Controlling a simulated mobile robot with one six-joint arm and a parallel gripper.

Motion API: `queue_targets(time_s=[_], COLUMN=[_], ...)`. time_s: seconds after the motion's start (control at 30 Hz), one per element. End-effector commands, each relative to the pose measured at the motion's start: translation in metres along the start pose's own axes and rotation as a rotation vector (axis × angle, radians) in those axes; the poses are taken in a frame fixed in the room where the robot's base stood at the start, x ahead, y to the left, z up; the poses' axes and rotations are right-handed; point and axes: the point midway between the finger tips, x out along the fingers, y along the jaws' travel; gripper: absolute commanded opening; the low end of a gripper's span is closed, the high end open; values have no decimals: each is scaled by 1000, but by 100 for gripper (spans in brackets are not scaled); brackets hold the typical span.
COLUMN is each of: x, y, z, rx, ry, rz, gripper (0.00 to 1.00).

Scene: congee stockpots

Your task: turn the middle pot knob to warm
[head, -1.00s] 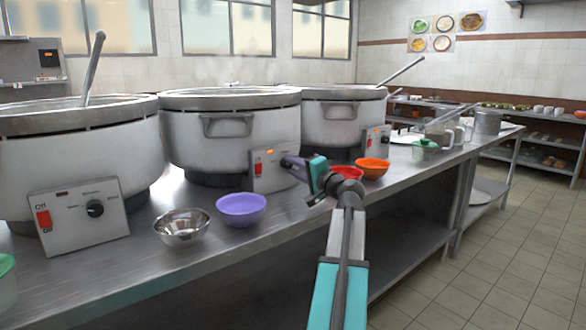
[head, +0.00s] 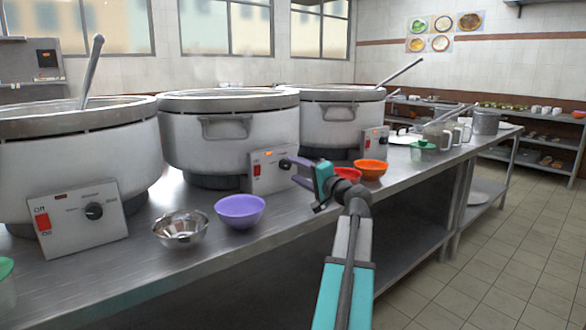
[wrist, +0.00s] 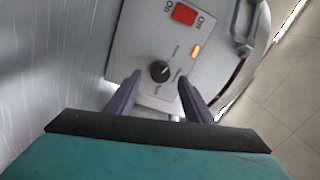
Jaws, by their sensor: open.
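The black knob (wrist: 160,71) sits between and just beyond my two purple fingertips in the wrist view. My gripper (wrist: 158,82) is open and empty, with the fingers apart on either side of the knob's line. In the head view my gripper (head: 296,172) is at the right side of the box and partly hides the knob area.
A purple bowl (head: 240,210) and a steel bowl (head: 181,229) stand on the counter in front of the box. Red (head: 346,175) and orange (head: 370,169) bowls stand behind my gripper. The left pot's control box (head: 80,222) is at the left.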

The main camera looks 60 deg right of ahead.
Motion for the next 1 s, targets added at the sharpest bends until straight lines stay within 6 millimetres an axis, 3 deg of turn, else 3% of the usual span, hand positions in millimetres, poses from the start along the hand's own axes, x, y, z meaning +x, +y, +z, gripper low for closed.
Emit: queue_targets(time_s=[0.6,1.0], x=[-92,-108], y=[-1,0], z=[0,0], rx=[0,0], ry=[2,0], rz=[0,-1], gripper=[47,47])
